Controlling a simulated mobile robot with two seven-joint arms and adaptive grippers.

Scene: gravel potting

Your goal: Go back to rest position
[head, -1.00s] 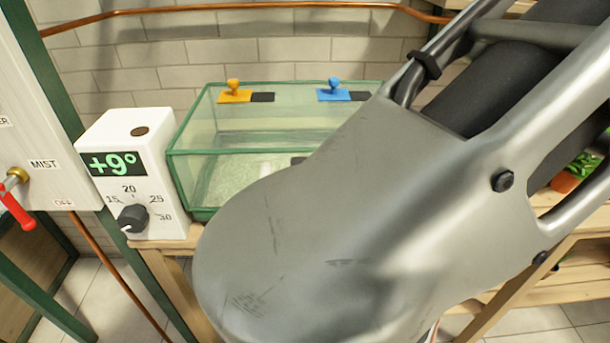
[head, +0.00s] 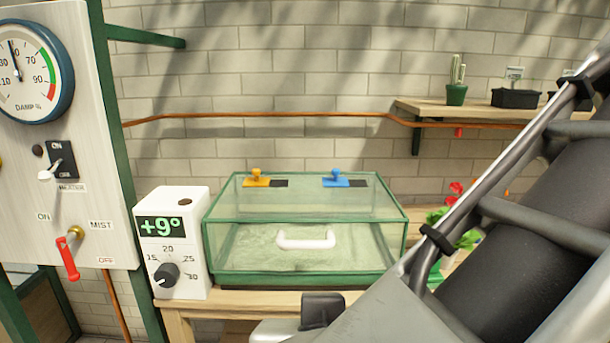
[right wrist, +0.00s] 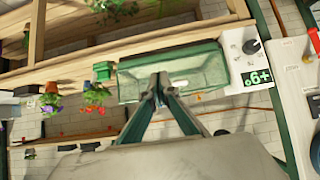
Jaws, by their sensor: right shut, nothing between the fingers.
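My right arm comes in from the right in the head view and covers the lower right part. The dark part at its lower end (head: 322,308) shows near the bench's front edge; the fingers cannot be made out there. In the right wrist view my right gripper (right wrist: 160,92) is shut and empty, its fingertips together in front of the green glass case. The glass case (head: 300,262), with a white handle and green frame, stands closed on the wooden bench (head: 200,312). My left gripper is in neither view.
A white thermostat box (head: 180,262) showing +9° stands left of the case. A panel (head: 90,150) with a gauge and red-handled mist valve (head: 70,258) is at far left. A wall shelf (head: 440,108) holds potted plants. Red flowers (head: 455,190) stand right of the case, partly behind my arm.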

